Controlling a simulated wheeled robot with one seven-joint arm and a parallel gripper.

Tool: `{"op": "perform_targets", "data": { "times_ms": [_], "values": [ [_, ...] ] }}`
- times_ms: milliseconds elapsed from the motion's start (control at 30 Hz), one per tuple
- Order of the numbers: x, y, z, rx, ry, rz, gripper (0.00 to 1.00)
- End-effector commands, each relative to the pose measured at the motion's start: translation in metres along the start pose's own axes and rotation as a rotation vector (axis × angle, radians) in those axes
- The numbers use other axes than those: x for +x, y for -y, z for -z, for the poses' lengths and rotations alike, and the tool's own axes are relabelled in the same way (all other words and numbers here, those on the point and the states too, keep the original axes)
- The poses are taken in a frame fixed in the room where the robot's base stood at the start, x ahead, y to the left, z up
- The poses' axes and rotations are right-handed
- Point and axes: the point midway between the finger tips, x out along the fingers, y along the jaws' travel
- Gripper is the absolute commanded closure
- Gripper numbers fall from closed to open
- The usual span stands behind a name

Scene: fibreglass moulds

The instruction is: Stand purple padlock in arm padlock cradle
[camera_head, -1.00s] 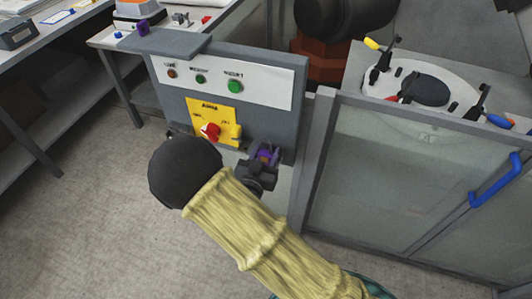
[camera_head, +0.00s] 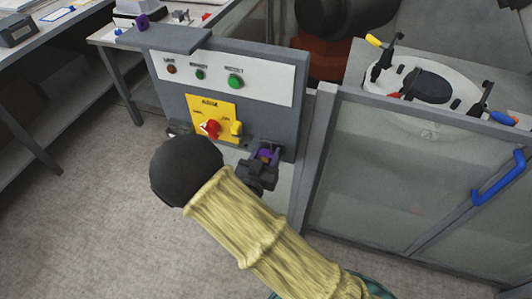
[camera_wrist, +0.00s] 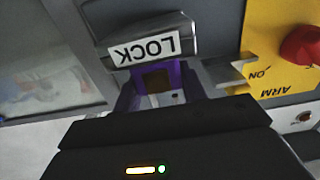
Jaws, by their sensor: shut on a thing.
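The purple padlock (camera_head: 264,153) is at the lower right of the grey control panel (camera_head: 175,97). In the wrist view its purple sides (camera_wrist: 188,80) show around a brown middle, just beyond my gripper's dark body. My gripper (camera_head: 262,168) is shut on the padlock. The arm padlock cradle (camera_wrist: 150,28) seems to be the grey part labelled LOCK, upside down in the wrist view, right by the padlock. I cannot tell whether the padlock rests in it.
A yellow ARM plate (camera_head: 205,108) with a red knob (camera_head: 210,128) is close beside my gripper. A glazed guard (camera_head: 400,170) with a blue handle (camera_head: 497,177) stands at the right. Open floor lies at the lower left.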

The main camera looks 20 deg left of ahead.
Motion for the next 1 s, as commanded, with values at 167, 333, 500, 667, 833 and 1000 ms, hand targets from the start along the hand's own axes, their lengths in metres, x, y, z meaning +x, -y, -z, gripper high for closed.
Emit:
{"op": "perform_targets", "data": {
  "times_ms": [167, 333, 500, 667, 833, 1000],
  "values": [
    [0.000, 0.000, 0.000, 0.000, -0.001, 0.000, 0.84],
    [0.000, 0.000, 0.000, 0.000, -0.001, 0.000, 0.35],
    [0.000, 0.000, 0.000, 0.000, -0.001, 0.000, 0.33],
    [-0.001, 0.000, 0.000, 0.000, 0.000, 0.000, 0.33],
    [-0.014, 0.001, 0.000, 0.000, 0.001, 0.002, 0.33],
    [-0.043, 0.001, -0.001, 0.000, 0.001, 0.004, 0.33]
  ]
}}
